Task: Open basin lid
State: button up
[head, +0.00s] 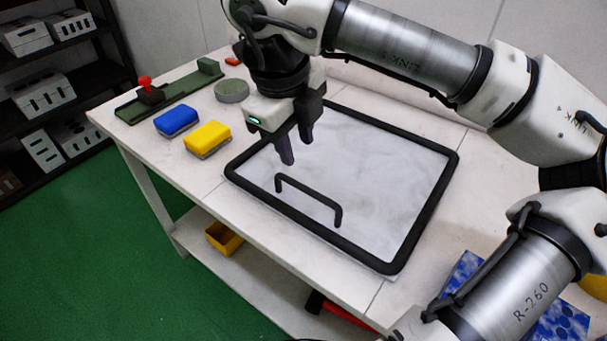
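The basin lid (375,185) is a pale, marbled panel with a thick black frame, lying flat in the white worktop. A black bar handle (310,200) stands up near its front-left edge. My gripper (297,150) points down above the lid's left part, behind and above the handle in the picture. Its two dark fingers are apart with nothing between them. The fingers look clear of the handle; their exact height over the lid is hard to tell. The lid looks closed.
Left of the lid are a yellow sponge (208,138), a blue sponge (176,122), a grey round dish (231,91) and a green rail fixture (170,97) with a red knob. Blue-patterned material (462,271) lies at lower right. A yellow bin (223,238) sits on the lower shelf.

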aim_at(305, 188)
jog(key=f, duration=0.3)
jog(key=w+f, duration=0.1)
jog(key=f, duration=0.3)
jog(key=w+d+f+p, duration=0.1)
jog(key=f, duration=0.3)
jog(key=shift+d, duration=0.1)
grip_shut()
